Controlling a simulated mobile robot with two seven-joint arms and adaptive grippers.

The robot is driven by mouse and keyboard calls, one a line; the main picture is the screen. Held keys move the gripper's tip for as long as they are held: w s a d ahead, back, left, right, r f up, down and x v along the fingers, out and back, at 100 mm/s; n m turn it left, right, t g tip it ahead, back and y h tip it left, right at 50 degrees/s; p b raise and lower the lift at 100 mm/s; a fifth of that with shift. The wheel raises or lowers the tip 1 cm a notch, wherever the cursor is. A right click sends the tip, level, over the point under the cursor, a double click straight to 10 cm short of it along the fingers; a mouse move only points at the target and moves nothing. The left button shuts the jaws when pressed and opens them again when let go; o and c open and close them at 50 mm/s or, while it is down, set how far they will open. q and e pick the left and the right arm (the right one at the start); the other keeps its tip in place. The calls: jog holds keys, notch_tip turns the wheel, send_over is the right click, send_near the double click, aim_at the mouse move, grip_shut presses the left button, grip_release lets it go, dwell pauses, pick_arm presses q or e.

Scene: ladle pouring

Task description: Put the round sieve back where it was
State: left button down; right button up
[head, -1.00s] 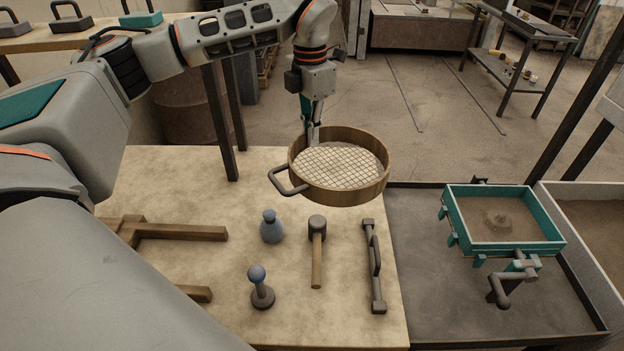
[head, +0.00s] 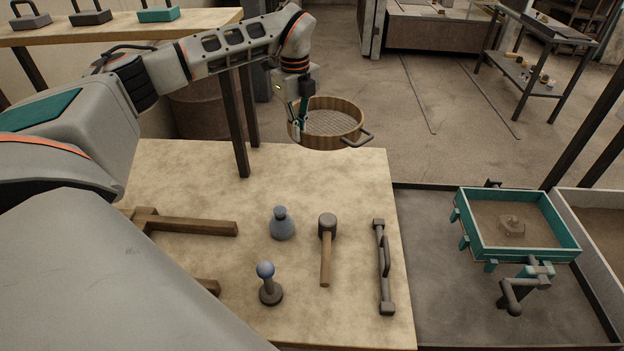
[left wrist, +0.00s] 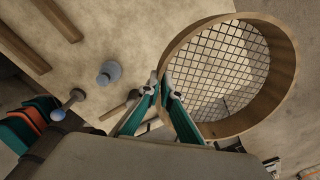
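The round sieve (head: 345,128), a wooden hoop with a wire mesh and a dark handle, hangs in the air at the far edge of the bench in the head view. Its handle points right. My left gripper (head: 301,120) is shut on the near-left part of its rim. In the left wrist view, the fingertips (left wrist: 160,82) pinch the rim of the sieve (left wrist: 280,75), and the mesh is seen at a slant. A wooden rack with two prongs (head: 190,226) lies at the bench's left, partly hidden by my arm. My right gripper is not in view.
A teal-framed sand box (head: 515,255) stands at right. The bench's far part is clear.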

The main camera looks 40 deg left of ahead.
aim_at(301, 192)
pick_arm(q)
notch_tip(301, 192, down, 18)
jog(key=shift+f+p, duration=0.1)
jog(key=shift+p, duration=0.5)
jog(key=c, duration=2.7)
grip_release()
jog(key=shift+f, duration=0.2)
jog(key=o, duration=0.4)
jog(key=shift+r, duration=0.1)
notch_tip(301, 192, up, 12)
jog(key=shift+s+r+b, duration=0.15)
jog(key=shift+b, duration=0.5)
